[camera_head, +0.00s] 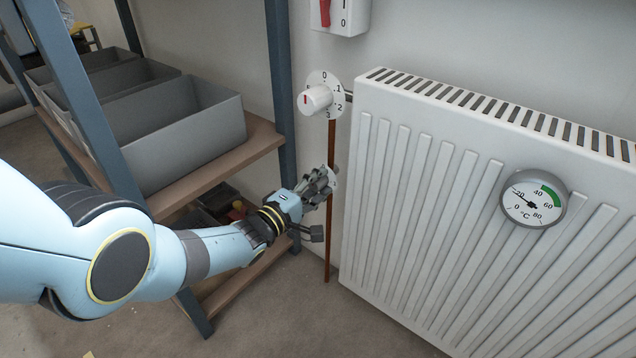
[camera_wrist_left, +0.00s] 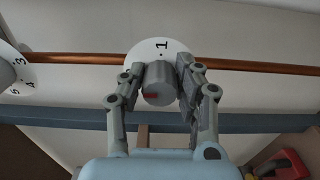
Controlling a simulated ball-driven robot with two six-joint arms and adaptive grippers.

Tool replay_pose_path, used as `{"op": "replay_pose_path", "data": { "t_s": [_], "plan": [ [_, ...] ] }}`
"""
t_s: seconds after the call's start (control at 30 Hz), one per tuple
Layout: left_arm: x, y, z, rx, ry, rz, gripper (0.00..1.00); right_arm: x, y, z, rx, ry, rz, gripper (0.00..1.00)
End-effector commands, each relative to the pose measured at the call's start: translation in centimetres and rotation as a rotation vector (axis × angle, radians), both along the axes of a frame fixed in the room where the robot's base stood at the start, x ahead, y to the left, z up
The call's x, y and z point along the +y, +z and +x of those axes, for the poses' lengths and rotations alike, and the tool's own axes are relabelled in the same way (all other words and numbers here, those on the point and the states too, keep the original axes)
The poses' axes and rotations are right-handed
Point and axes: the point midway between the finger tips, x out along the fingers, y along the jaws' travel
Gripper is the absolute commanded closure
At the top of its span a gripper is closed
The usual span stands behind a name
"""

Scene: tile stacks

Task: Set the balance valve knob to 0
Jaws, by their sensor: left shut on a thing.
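The balance valve knob (camera_wrist_left: 158,80) is a small grey cylinder with a red mark on its lower left in the left wrist view. It sits on a round white dial plate (camera_wrist_left: 150,50) with a 1 upright at its top; the other figures are mostly hidden by the fingers. My left gripper (camera_wrist_left: 158,88) is shut on this knob, one finger on each side. In the head view my left gripper (camera_head: 325,183) reaches the lower valve and covers the knob; only a sliver of the plate shows beside it.
A larger white knob (camera_head: 316,100) with a 0-to-3 scale is above on the copper pipe (camera_head: 330,150). A white radiator (camera_head: 430,190) with a gauge (camera_head: 533,199) stands right. A shelf with grey bins (camera_head: 190,140) is left. A red-handled switch box (camera_head: 342,15) hangs above.

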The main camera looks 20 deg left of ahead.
Motion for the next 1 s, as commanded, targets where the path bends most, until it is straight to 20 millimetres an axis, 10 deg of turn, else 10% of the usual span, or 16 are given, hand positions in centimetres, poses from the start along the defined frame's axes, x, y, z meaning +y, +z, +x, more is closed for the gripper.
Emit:
{"op": "replay_pose_path", "data": {
  "t_s": [0.37,0.4,0.57,1.0],
  "plan": [
    [-0.01,-0.38,-0.27,0.010,0.000,-0.005,1.00,-0.01,-0.12,-0.41,0.007,0.000,-0.001,0.36],
    [-0.01,-0.38,-0.27,0.010,0.000,-0.005,0.67,-0.01,-0.12,-0.40,0.007,0.000,-0.001,0.36],
    [-0.02,-0.28,-0.20,0.007,0.000,-0.005,0.46,-0.01,-0.10,-0.34,0.006,0.001,0.000,0.36],
    [0.21,-0.24,-0.74,0.003,-0.001,-0.003,0.45,-0.09,-0.03,0.08,0.001,0.001,-0.001,0.36]
  ]
}}
